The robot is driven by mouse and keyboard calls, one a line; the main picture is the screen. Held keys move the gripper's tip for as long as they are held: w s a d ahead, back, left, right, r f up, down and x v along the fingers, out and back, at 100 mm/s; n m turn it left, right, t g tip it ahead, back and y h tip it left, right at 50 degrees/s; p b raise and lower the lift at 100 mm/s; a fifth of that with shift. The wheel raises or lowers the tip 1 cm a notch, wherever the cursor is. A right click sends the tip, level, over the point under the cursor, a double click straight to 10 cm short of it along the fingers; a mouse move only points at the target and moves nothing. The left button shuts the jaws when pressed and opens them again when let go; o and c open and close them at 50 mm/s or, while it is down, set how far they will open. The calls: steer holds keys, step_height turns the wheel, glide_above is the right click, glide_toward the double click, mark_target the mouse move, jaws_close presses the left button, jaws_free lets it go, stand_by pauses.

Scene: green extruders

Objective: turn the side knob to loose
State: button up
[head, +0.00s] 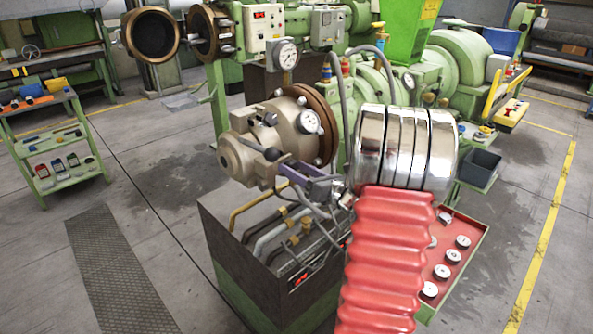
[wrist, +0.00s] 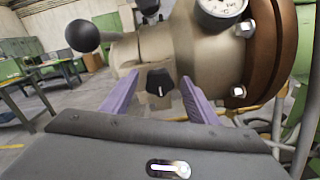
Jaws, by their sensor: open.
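The side knob (wrist: 160,82), black with a small white mark near its lower end, sits on the beige side of the extruder head. My gripper (wrist: 159,76) is open, its purple fingers to the left and right of the knob, with visible gaps. In the wrist view I cannot tell how far the fingertips reach along the knob's depth. In the head view my gripper (head: 292,173) is beside the beige extruder head (head: 283,133), and I cannot make out the side knob there.
A black ball-ended lever (wrist: 82,35) sticks out left of the fingers. A pressure gauge (head: 310,121) and a brown flange (wrist: 267,45) are close by. Pipes (head: 270,240) run below my gripper. A red tray (head: 455,268) with round gauges stands at the right.

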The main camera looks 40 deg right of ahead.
steer(key=c, duration=1)
steer(key=shift+c, duration=0.2)
steer(key=shift+n, duration=0.3)
steer(key=n, duration=2.3)
steer(key=shift+a+f, duration=0.4)
steer(key=shift+n, duration=0.3)
